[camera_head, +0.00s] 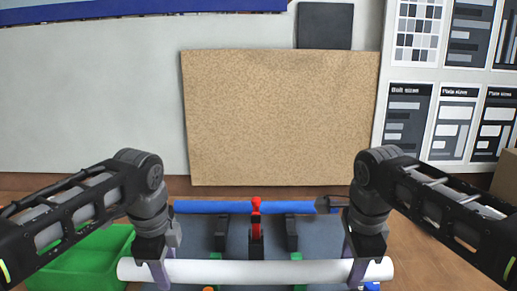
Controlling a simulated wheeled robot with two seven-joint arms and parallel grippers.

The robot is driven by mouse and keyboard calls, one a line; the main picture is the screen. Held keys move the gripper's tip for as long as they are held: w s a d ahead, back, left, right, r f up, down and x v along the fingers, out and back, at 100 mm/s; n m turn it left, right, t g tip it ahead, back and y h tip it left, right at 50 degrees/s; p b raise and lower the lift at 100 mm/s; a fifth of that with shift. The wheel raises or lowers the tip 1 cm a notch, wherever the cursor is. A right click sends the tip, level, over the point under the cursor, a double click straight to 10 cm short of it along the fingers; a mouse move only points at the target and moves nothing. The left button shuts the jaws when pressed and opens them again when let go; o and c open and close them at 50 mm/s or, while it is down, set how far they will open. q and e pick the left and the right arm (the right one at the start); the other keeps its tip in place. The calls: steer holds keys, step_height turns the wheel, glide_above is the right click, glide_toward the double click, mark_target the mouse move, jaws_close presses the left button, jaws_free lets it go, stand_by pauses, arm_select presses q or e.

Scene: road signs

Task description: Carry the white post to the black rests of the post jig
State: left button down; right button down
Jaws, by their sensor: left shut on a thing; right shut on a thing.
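The white post (255,271) lies level from left to right across the front of the view. My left gripper (159,273) is shut on it near its left end. My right gripper (357,270) is shut on it near its right end. Just behind the post, what look like the black rests are two dark uprights, a left one (222,228) and a right one (292,230). Between them stands a black block with a red top (256,208). The post hides the front of the jig area, and its height above the table cannot be told.
A blue bar (230,207) runs across the back of the dark grey mat (190,236). A green bin (95,250) stands at the left, close to my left arm. Small green pieces (296,256) show just behind the post. A tan board (280,115) stands at the back.

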stand_by(0.7)
